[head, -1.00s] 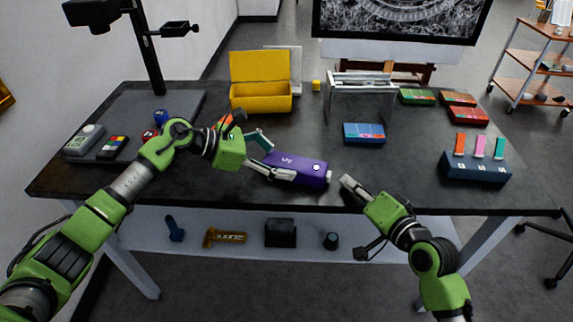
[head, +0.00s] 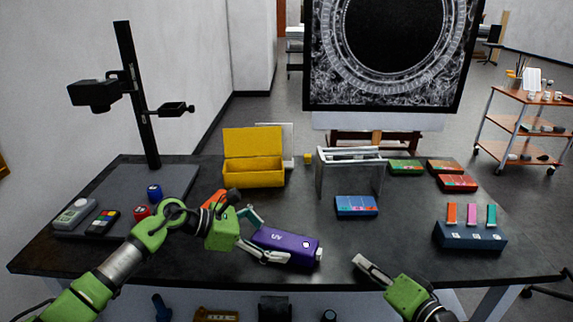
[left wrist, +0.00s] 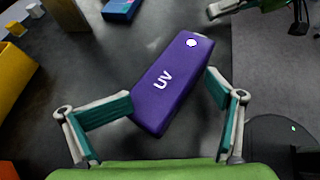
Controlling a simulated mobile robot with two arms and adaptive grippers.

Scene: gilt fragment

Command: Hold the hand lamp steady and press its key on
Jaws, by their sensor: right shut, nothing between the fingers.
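The hand lamp (head: 287,243) is a purple block marked "UV", lying on the dark table. A round white spot (left wrist: 191,42), apparently its key, is on its top face near the far end in the left wrist view. My left gripper (left wrist: 170,90) is open, one finger on each side of the lamp (left wrist: 168,88).
A blue box (head: 357,206) and a clear stand (head: 345,172) are behind the lamp. A yellow open case (head: 253,176) is at the back. A dark blue block (head: 470,235) with coloured tabs is at right. Bare table lies between it and the lamp.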

